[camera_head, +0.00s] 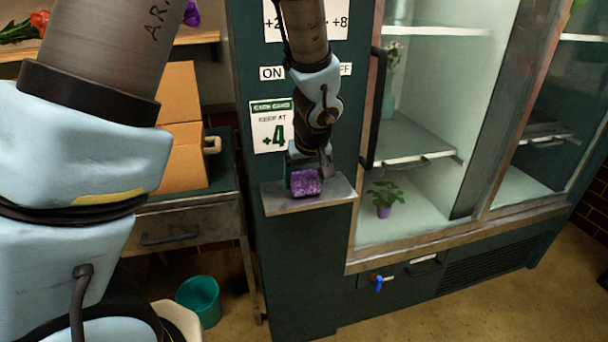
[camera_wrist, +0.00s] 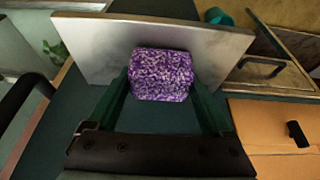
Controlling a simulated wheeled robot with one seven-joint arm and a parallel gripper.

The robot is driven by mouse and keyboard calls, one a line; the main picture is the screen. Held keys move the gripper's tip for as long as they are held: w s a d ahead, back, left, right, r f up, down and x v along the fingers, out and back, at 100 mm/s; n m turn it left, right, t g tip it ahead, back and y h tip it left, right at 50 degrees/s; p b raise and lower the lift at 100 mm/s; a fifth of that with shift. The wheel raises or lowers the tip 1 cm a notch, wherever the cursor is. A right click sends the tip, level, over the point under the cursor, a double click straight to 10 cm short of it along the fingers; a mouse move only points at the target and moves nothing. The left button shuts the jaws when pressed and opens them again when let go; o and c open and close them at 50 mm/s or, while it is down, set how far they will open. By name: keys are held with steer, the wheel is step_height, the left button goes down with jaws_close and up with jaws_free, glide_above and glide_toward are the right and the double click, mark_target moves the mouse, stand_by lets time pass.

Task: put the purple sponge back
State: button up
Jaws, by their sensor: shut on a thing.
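The purple sponge (camera_head: 306,183) is a speckled block at the small metal shelf on the front of the green cabinet. My gripper (camera_head: 305,172) is shut on it from above. In the wrist view the sponge (camera_wrist: 161,75) sits between the two green fingers of my gripper (camera_wrist: 163,88), with the metal shelf (camera_wrist: 110,45) behind it. In the head view the shelf (camera_head: 335,192) shows bare to the right of the sponge. I cannot tell whether the sponge touches the shelf.
A glass-door fridge with a dark handle (camera_head: 374,108) stands right of the shelf, with a small potted plant (camera_head: 384,198) inside. A cardboard box (camera_head: 182,130) sits on the workbench at left. A teal bin (camera_head: 199,300) stands on the floor below.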

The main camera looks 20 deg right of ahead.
steer(key=shift+f+b, duration=0.25)
steer(key=shift+b, duration=0.05)
steer(key=o, duration=1.1)
steer(key=shift+r, duration=0.1)
steer(key=shift+r, duration=0.1)
steer(key=shift+r+p, duration=0.15)
steer(key=shift+p, duration=0.2)
steer(key=d+b+v, duration=0.1)
steer(key=b+v, duration=0.1)
steer(key=v, duration=1)
steer(key=a+f+g, duration=0.1)
steer(key=a+f, duration=0.1)
steer(key=a, duration=0.8)
steer(key=a+f+g, duration=0.1)
steer(key=a+f, duration=0.2)
steer(key=a, duration=0.7)
steer(key=a+f+g, duration=0.1)
steer(key=a+f, duration=0.1)
steer(key=a, duration=0.8)
steer(key=shift+w+a+f, duration=0.15)
steer(key=shift+w+a, duration=0.2)
